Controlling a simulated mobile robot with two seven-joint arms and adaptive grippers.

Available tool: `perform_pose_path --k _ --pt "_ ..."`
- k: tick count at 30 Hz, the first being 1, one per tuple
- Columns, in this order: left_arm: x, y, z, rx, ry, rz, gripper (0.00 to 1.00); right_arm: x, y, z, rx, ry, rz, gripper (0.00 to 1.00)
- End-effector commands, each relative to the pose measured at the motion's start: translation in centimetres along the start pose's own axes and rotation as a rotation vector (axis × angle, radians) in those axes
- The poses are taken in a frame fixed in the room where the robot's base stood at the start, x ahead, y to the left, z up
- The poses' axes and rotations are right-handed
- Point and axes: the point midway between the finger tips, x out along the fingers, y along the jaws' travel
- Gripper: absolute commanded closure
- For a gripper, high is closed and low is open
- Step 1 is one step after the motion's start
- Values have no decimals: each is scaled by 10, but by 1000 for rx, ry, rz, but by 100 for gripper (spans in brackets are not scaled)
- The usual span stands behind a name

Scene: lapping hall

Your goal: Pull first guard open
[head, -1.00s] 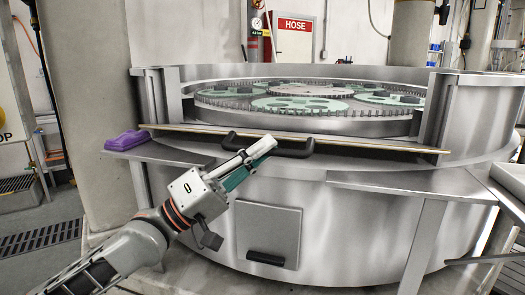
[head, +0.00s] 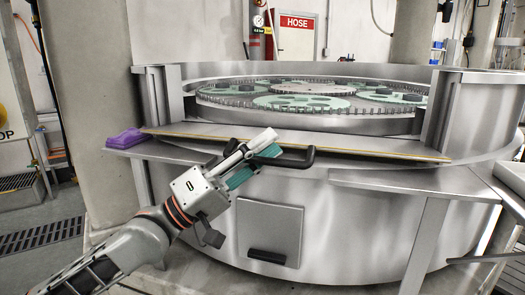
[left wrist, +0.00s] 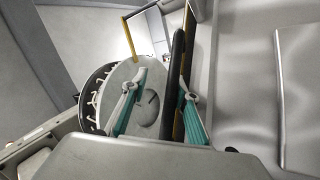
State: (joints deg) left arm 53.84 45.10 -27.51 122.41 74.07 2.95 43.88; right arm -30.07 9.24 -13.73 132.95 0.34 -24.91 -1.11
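The first guard (head: 340,146) is a long, thin metal panel with a yellowish edge strip, lying tilted low across the front opening of the round lapping machine in the head view. Its black handle (head: 297,163) faces me. My left gripper (head: 264,147) is at the handle's left half, and its fingers cover part of the bar. In the left wrist view the black handle (left wrist: 178,62) runs beside the right teal finger of the left gripper (left wrist: 163,82). The left finger stands clear of it with a visible gap, so the fingers are apart. My right gripper is out of view.
The lapping plate with green carriers (head: 300,102) lies behind the guard. A purple object (head: 126,138) rests on the ledge at the left. A metal shelf (head: 400,184) juts out at the right. A small hatch (head: 270,225) with a black handle is below.

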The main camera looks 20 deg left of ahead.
Motion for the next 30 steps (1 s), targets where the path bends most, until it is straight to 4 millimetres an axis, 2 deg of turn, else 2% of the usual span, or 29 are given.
perform_pose_path --k 5,11,24,30 --pt "-4 2 0 2 0 3 72 0 0 0 0 0 0 60" --pt "-23 1 0 4 -2 -1 72 0 0 -1 0 1 0 60" --pt "-94 0 0 1 -2 -2 72 0 0 -2 -1 3 -1 60" --pt "-114 0 0 0 0 -1 72 0 0 -1 -1 2 -1 60"
